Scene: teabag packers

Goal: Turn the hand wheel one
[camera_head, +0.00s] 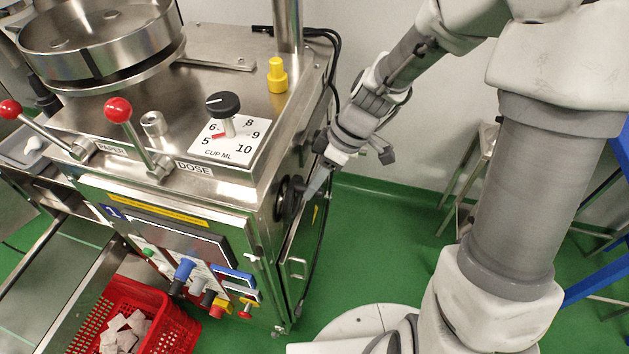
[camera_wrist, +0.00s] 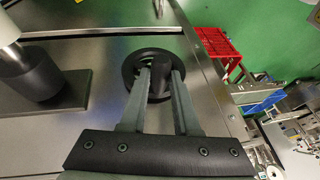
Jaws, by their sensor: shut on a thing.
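The hand wheel (camera_head: 281,200) is a black round wheel on the right side panel of the steel packing machine. In the wrist view the wheel (camera_wrist: 128,70) lies straight ahead, with a dark handle knob (camera_wrist: 159,84) standing out from it. My gripper (camera_head: 312,190) reaches it from the right. In the wrist view my gripper's two grey fingers (camera_wrist: 160,82) stand on either side of the knob and are shut on it. The fingers cover part of the wheel's rim.
The machine's top carries a black dose knob (camera_head: 222,103), a yellow fitting (camera_head: 277,76) and red-knobbed levers (camera_head: 118,110). A red crate (camera_head: 180,330) with teabags stands below the front. A dark cylinder on a plate (camera_wrist: 75,97) sits left of the wheel.

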